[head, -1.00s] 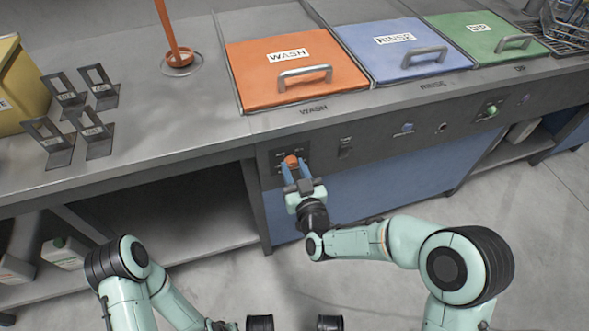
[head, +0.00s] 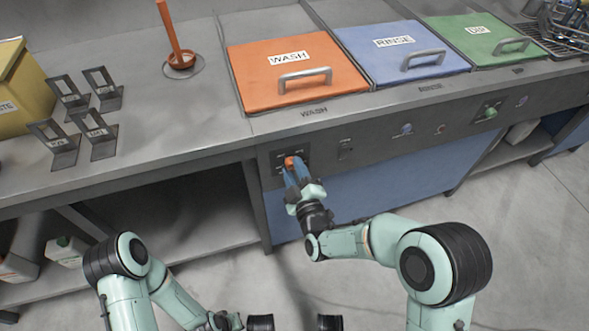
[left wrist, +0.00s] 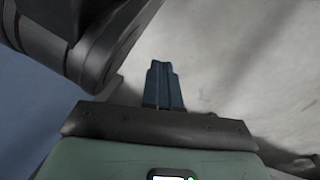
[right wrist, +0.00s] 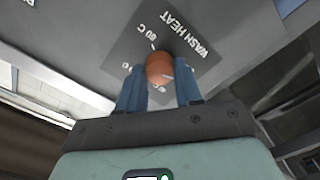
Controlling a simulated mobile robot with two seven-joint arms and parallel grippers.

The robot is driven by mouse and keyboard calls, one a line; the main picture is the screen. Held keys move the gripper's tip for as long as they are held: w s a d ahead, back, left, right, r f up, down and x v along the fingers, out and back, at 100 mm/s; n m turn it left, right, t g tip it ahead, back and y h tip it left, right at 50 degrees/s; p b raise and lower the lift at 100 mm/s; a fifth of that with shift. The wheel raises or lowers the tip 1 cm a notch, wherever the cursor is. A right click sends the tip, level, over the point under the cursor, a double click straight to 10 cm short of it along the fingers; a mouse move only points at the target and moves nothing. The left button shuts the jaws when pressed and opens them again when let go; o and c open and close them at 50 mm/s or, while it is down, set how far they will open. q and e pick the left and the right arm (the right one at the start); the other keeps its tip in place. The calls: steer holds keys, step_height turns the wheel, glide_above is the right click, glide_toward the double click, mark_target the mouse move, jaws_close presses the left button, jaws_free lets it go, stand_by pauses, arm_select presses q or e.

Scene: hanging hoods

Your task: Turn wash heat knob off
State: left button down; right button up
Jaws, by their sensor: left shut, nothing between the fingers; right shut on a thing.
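The orange wash heat knob (head: 291,162) sits on a dark plate on the front panel below the orange WASH lid. In the right wrist view the knob (right wrist: 160,69) lies between my right fingertips, on a plate marked WASH HEAT and 60 C, with other marks partly hidden by the knob and fingers. My right gripper (head: 294,172) is shut on the knob, and its blue fingers are turned at a slant. My left gripper (left wrist: 164,72) is shut and empty above the floor, away from the panel.
A dark switch (head: 345,149) is right of the knob, with a blue knob (head: 406,130) and a green knob (head: 490,113) farther along. The WASH lid (head: 300,65) is closed. An open shelf space (head: 160,210) lies left of the blue cabinet front.

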arm_select(q)
steer(key=shift+w+r, duration=0.45)
steer(key=shift+w, duration=0.1)
arm_select(e)
steer(key=shift+n, duration=0.9)
steer(key=o, duration=1)
steer(key=shift+o, duration=0.2)
arm_select(q)
steer(key=shift+t, duration=0.8)
steer(key=w+r, duration=0.1)
steer(key=w+r+p, duration=0.2)
steer(key=shift+w+d, duration=0.15)
steer(key=shift+d, duration=0.15)
arm_select(e)
steer(key=v, duration=1.3)
steer(key=shift+s, duration=0.15)
